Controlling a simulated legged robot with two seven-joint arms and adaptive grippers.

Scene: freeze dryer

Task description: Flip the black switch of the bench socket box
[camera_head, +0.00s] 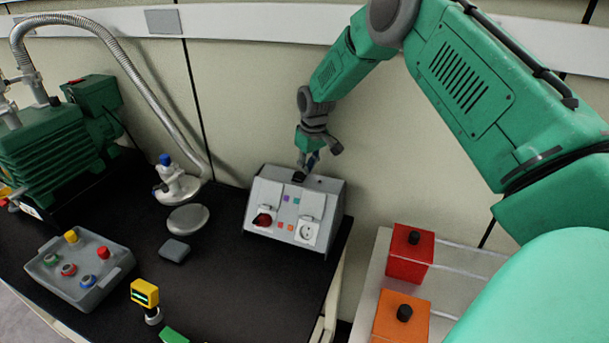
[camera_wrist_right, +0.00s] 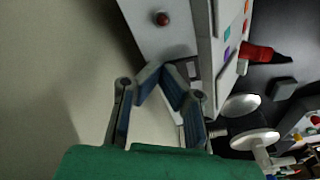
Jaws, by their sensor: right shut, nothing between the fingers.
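The grey bench socket box (camera_head: 328,205) stands at the back right of the dark bench, with sockets on its sloped front. The black switch (camera_head: 298,177) appears as a small dark block at the box's top edge. My right gripper (camera_head: 308,167) points down just above it, shut and empty; contact cannot be told. In the right wrist view the blue-grey fingers (camera_wrist_right: 162,72) converge beside the box's top face (camera_wrist_right: 178,40). The switch is not clear there; the fingers partly cover that area. My left gripper is out of view.
A red plug (camera_head: 264,218) sits in the left socket. A red button (camera_wrist_right: 162,19) is on the box top. The wall is close behind. A grey control box (camera_head: 100,290) and a green pump (camera_head: 50,150) stand left. Red (camera_head: 405,268) and orange (camera_head: 385,320) blocks stand right.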

